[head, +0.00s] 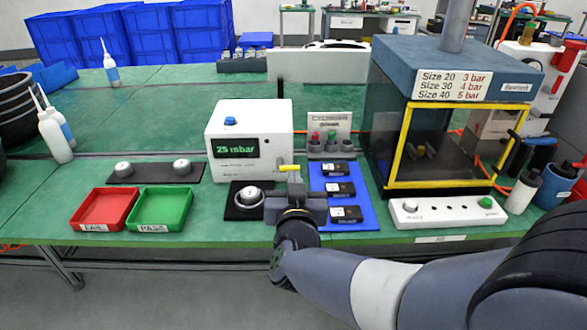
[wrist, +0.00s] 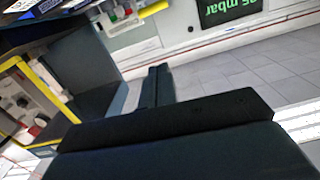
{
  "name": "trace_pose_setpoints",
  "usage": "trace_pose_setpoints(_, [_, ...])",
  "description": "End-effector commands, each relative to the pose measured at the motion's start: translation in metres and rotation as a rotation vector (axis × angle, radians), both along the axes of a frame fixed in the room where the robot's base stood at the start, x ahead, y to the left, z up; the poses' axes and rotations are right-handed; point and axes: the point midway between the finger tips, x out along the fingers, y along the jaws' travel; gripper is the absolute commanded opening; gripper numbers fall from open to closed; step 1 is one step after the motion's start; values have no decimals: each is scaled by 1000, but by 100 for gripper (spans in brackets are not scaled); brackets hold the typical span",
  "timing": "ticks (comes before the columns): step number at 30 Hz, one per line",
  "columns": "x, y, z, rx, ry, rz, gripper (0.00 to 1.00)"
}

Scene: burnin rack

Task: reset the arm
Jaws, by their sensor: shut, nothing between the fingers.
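My gripper (head: 294,190) is above the front part of the green bench, between the white tester box and the blue mat. It points away from my body. In the wrist view its dark fingers (wrist: 157,88) lie together, with nothing between them. My arm reaches in from the lower right of the head view.
The white box (head: 222,150) reads 25 mbar. Red (head: 104,211) and green (head: 160,210) trays stand left. A yellow-framed chamber (head: 393,150) stands right.

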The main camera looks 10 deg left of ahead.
Motion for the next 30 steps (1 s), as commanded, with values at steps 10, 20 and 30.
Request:
trace_pose_setpoints(10, [-7,-2,0,1,1,0,0])
trace_pose_setpoints(20, [-4,-1,0,0,1,-1,0])
trace_pose_setpoints(30, [45,10,-4,0,1,-4,0])
